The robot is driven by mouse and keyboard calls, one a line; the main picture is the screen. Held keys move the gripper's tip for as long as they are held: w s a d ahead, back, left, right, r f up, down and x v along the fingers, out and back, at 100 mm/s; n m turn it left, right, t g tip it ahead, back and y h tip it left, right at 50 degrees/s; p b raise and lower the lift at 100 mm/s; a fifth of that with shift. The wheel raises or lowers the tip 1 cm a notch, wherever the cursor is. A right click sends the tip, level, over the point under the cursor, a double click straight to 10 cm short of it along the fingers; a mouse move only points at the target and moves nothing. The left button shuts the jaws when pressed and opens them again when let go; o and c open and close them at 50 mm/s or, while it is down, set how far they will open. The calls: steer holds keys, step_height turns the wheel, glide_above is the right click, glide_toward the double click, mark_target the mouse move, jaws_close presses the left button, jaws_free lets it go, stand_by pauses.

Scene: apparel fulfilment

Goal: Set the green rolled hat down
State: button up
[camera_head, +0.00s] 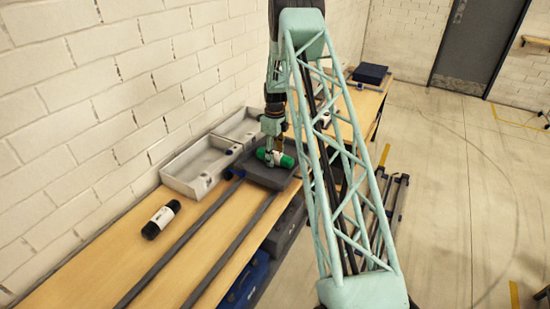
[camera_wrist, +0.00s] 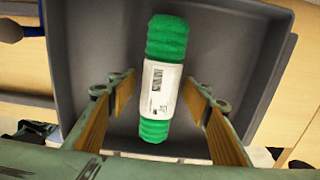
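The green rolled hat (camera_head: 284,160) has a white label band and lies in or just above a dark grey tray (camera_head: 262,178) on the workbench. In the wrist view the hat (camera_wrist: 166,38) is nearly upright in the picture, over the floor of the tray (camera_wrist: 225,35). My gripper (camera_wrist: 161,85) has its two tan-padded fingers on either side of the hat's label, with a visible gap on each side. In the head view my gripper (camera_head: 269,157) points down at the hat, close to it. I cannot tell whether the hat touches the tray floor.
A black rolled hat with a white label (camera_head: 160,219) lies on the bench (camera_head: 105,262). Pale shallow bins (camera_head: 188,193) stand along the brick wall. Two dark rails run along the bench to the tray. A dark blue box (camera_head: 371,73) sits at the far end.

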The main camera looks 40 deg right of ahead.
mark_target(275, 153)
steer(key=shift+r, duration=0.1)
step_height(275, 153, up, 12)
stand_by(1.0)
stand_by(0.5)
steer(key=shift+r, duration=0.1)
